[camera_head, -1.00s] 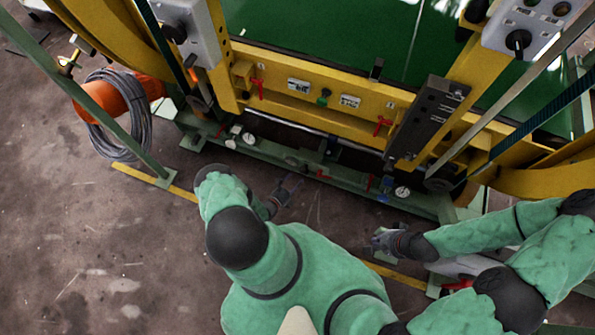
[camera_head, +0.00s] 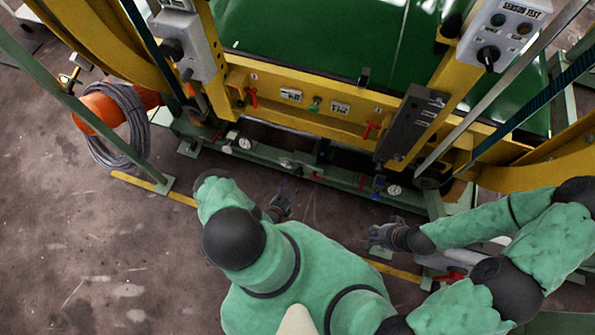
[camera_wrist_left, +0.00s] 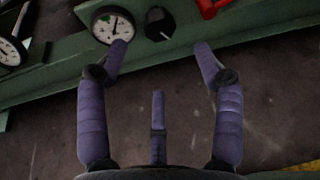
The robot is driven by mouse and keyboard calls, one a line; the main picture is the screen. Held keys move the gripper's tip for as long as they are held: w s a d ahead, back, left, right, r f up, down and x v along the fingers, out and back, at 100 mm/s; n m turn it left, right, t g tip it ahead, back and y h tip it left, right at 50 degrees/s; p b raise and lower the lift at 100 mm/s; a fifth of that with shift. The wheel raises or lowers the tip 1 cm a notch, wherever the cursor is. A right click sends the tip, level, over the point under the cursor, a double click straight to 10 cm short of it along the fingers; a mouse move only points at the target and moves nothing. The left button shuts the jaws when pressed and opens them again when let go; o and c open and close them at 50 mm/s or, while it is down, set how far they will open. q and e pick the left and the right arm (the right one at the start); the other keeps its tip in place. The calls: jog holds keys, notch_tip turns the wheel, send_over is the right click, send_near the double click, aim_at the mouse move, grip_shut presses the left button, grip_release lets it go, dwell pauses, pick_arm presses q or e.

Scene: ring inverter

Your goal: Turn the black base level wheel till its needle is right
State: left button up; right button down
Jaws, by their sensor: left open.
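In the left wrist view a black knob (camera_wrist_left: 160,24) with a light pointer sits on the green base rail, at the top centre. Left of it is a white round gauge (camera_wrist_left: 113,26) with a green patch; its dark needle points up and slightly right. My left gripper (camera_wrist_left: 158,48) is open and empty, its fingertips below the gauge and knob in the picture. In the head view my left gripper (camera_head: 285,193) is in front of the rail. My right gripper (camera_head: 374,236) is further right, too small to read its fingers.
A second gauge (camera_wrist_left: 10,50) and a red part (camera_wrist_left: 212,8) flank the knob and gauge. The yellow frame (camera_head: 300,108) stands behind the green rail (camera_head: 340,180). An orange drum with coiled cable (camera_head: 118,120) is at the left.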

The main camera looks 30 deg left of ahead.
aim_at(298, 175)
pick_arm(q)
jog(key=b+x, duration=0.5)
jog(key=x, duration=0.4)
jog(key=shift+w+f, duration=0.25)
jog(key=shift+w, duration=0.05)
jog(key=shift+w+a+f, duration=0.1)
jog(key=shift+w+a, duration=0.05)
jog(key=shift+w, duration=0.4)
jog(key=c, duration=1.1)
